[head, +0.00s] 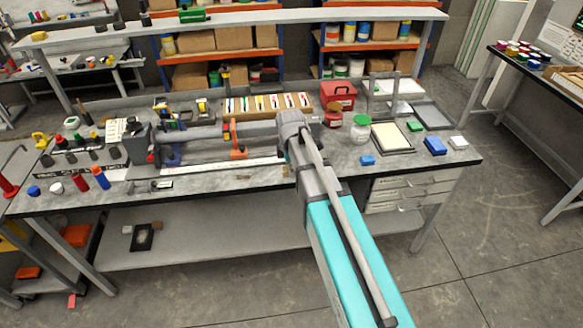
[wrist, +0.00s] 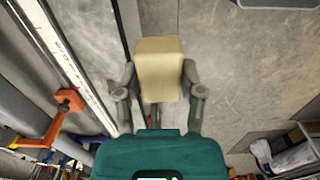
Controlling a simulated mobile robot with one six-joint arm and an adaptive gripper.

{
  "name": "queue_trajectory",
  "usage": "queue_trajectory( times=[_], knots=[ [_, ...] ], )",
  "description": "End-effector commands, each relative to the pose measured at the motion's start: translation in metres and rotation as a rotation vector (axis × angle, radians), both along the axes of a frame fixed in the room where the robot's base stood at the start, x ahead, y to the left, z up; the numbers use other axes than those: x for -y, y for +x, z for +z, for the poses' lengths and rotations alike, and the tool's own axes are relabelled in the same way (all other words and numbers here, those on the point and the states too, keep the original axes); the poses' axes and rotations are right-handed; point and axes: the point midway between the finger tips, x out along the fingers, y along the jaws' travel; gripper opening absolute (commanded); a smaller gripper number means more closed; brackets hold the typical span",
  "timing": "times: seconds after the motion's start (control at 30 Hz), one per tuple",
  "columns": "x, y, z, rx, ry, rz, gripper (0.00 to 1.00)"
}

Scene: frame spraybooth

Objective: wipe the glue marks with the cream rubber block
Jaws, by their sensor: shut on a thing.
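The cream rubber block (wrist: 159,72) is between the two grey fingers of my gripper (wrist: 158,86) in the wrist view. The fingers are shut on its sides, and its far end sticks out past them. In the head view my arm reaches over the front of the grey workbench (head: 235,180), and its wrist hides the gripper and the block. I cannot make out the glue marks in either view. The gap between the block and any surface cannot be told.
An orange clamp (head: 236,150) and a long pale rail (head: 232,166) lie left of my wrist. A red box (head: 338,96) is behind.

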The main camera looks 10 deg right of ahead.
Motion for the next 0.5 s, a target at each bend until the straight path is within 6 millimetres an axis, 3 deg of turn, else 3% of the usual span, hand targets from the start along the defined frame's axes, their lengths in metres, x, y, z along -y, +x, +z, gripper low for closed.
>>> queue_trajectory(
  times=[0.23, 0.27, 0.43, 0.5],
  knots=[
    [0.0, 0.0001, 0.0, 0.0, 0.0, 0.0, 0.03],
    [0.0, 0.0001, 0.0, 0.0, 0.0, 0.0, 0.45],
    [0.0001, 0.0002, 0.0, 0.0, 0.0, 0.0, 0.13],
    [0.0001, 0.0002, -0.0006, 0.0, 0.0, 0.0, 0.12]
  ],
)
